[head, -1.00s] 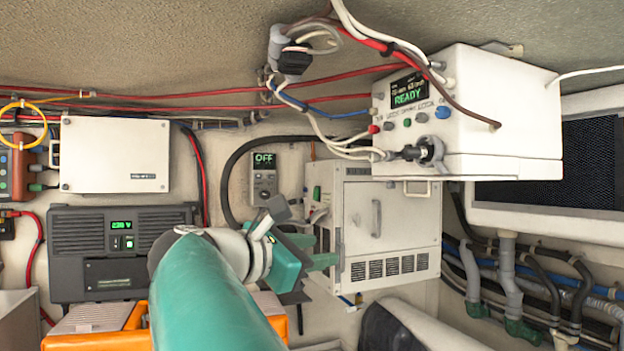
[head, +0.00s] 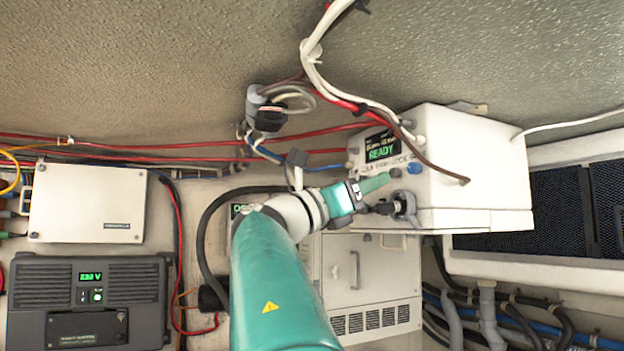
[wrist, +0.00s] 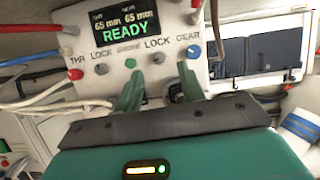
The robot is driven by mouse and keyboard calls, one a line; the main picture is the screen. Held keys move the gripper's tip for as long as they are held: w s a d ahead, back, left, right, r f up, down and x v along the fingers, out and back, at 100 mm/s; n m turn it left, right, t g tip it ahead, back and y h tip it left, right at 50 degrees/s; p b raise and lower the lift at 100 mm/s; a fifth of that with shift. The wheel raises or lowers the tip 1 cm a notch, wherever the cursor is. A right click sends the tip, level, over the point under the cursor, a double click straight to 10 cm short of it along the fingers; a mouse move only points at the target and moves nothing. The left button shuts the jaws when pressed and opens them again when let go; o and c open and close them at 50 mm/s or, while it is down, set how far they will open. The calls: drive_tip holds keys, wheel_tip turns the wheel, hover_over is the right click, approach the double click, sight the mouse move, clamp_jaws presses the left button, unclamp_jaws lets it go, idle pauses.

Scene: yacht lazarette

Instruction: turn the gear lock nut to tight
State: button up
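The white control box (head: 470,165) hangs at upper right in the head view, its display reading READY. In the wrist view its face (wrist: 225,70) fills the upper middle, with a row of knobs under labels THR, LOCK, LOCK and GEAR. A small grey knob (wrist: 158,58) sits under the right LOCK label, beside the blue GEAR knob (wrist: 194,51); I take it as the gear lock nut. My gripper (head: 380,183) is at the box front. In the wrist view its two green fingers (wrist: 159,82) are apart, with the grey knob just beyond and between the tips. Contact cannot be told.
A green knob (wrist: 130,62) and another grey knob (wrist: 101,68) stand left of it. A black plug (head: 385,208) juts out below the gripper. White and red cables (head: 350,100) hang above and left of the box. A white cabinet (head: 370,285) stands below.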

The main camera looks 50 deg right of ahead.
sight(391, 173)
drive_tip(key=shift+x, duration=2.1)
clamp_jaws()
drive_tip(key=shift+w+m+g+y, duration=0.1)
drive_tip(key=shift+m+g+y, duration=0.3)
drive_tip(key=shift+m, duration=0.8)
unclamp_jaws()
drive_tip(key=v, duration=1.3)
drive_tip(key=shift+w+a+f, duration=0.25)
